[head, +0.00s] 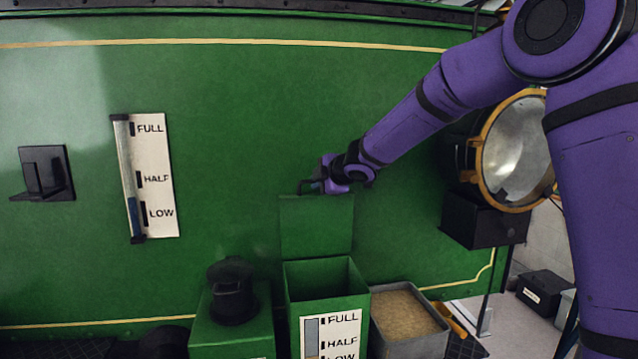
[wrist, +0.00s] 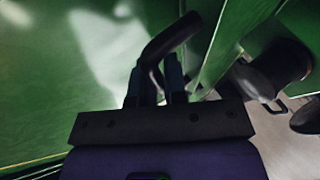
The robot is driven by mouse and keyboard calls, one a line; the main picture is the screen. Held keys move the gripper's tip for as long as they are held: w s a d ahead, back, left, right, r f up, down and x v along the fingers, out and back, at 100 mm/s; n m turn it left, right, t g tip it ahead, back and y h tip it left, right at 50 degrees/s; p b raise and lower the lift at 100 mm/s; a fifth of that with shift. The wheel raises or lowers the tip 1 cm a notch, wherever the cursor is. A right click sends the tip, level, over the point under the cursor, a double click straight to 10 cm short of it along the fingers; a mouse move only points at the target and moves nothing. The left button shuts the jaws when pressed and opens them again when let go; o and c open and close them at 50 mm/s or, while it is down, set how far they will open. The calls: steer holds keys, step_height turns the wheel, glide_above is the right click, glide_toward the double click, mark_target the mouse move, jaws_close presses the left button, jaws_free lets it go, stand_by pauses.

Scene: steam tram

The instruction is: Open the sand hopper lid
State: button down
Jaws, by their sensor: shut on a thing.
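The sand hopper (head: 292,288) is a green box with a FULL/HALF/LOW gauge on its front, standing low in the middle of the head view. Its green lid (head: 316,228) stands raised, about upright, at the back of the box, and the hopper's top is open. My gripper (head: 313,187) is at the lid's upper edge. In the wrist view, my gripper (wrist: 155,78) is shut on the lid's dark bar handle (wrist: 172,38). The finger contact is partly hidden, and the hopper's bottom is out of sight.
A tray of sand (head: 405,310) stands right of the hopper. A green box with a black cap (head: 232,292) stands to its left. A brass-rimmed lamp (head: 512,150) is at the right. A level gauge (head: 150,175) and black bracket (head: 43,173) are on the green wall.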

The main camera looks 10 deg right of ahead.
steer(key=c, duration=1.2)
jaws_free()
steer(key=shift+o, duration=0.2)
steer(key=shift+s, duration=0.1)
